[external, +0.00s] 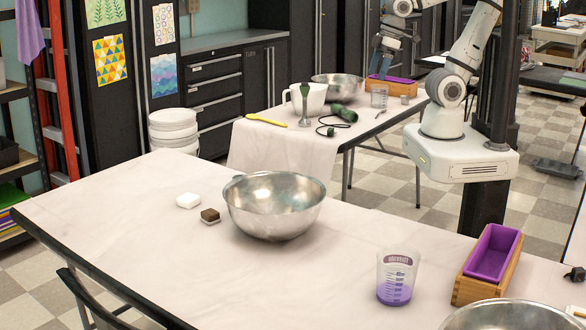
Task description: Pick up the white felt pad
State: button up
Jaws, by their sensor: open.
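A small white block or pad (188,201) lies on the near table, left of the large steel bowl; I cannot tell for sure that it is the felt pad. Just right of it, a small brown block (210,214) rests on a thin pale piece (211,222), which could also be a pad. My gripper (384,62) is small in the picture, above the far table by the purple-lined wooden box. It is open, far from both pale pieces. I see nothing held in it.
The near table (130,235) holds a steel bowl (274,205), a measuring cup with purple liquid (396,278) and a purple-lined wooden mould (488,262).

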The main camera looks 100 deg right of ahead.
jog(key=w+a+n+y+b, duration=0.25)
jog(key=w+b, duration=0.25)
jog(key=w, duration=1.3)
jog(key=n+g+y+b, duration=0.2)
jog(key=n+y+b, duration=0.2)
jog(key=n+b, duration=0.55)
send_over(210, 211)
jog(key=s+d, duration=0.1)
jog(key=d, duration=0.4)
notch_tip(210, 211, down, 31)
jog(key=x, duration=0.8)
jog(key=shift+a+f, duration=0.1)
jog(key=shift+f, duration=0.25)
jog(key=shift+c, duration=0.4)
jog(key=c, duration=1)
jog(key=shift+o, duration=0.2)
jog(key=shift+r, duration=0.15)
